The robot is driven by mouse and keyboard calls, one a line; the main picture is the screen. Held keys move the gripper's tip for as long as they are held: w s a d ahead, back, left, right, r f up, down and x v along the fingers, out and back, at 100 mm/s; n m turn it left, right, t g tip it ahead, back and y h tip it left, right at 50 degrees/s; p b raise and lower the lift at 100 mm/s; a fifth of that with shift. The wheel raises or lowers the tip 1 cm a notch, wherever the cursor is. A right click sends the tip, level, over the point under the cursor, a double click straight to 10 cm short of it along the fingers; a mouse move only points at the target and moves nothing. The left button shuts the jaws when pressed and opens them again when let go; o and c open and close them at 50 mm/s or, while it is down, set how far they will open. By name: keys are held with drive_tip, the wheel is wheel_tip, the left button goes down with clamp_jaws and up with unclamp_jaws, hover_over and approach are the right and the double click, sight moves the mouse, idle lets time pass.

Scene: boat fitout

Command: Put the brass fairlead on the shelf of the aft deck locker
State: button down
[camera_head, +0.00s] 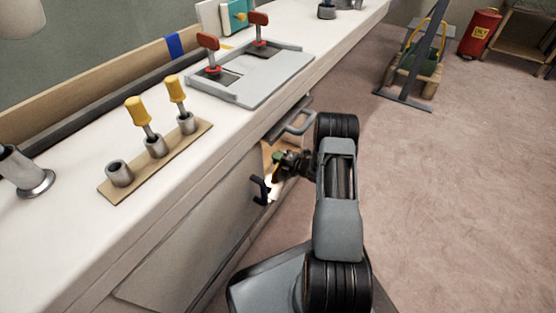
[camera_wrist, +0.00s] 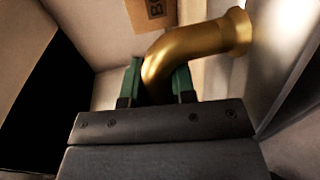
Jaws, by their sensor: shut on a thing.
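My gripper (camera_head: 281,163) reaches into the opening of a locker (camera_head: 268,148) in the side of the long white bench. In the wrist view its green fingers (camera_wrist: 158,85) are shut on the brass fairlead (camera_wrist: 192,43), a bent golden tube with a flared end. The flared end points up and right, close to a pale wall. The fairlead's lower end is hidden behind the gripper body. In the head view the fairlead is hardly made out beside the fingers. I cannot tell whether it touches a shelf.
A dark handle (camera_head: 262,190) and a grey handle (camera_head: 300,122) stick out near the opening. The wrist view shows a brown label or box (camera_wrist: 150,12) with dark lettering. A tool board (camera_head: 155,160) and a grey switch plate (camera_head: 262,75) lie on the bench top.

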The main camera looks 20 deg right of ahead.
drive_tip(key=c, duration=1.4)
unclamp_jaws()
drive_tip(key=shift+f, duration=0.1)
drive_tip(key=o, duration=0.5)
drive_tip(key=shift+c, duration=0.2)
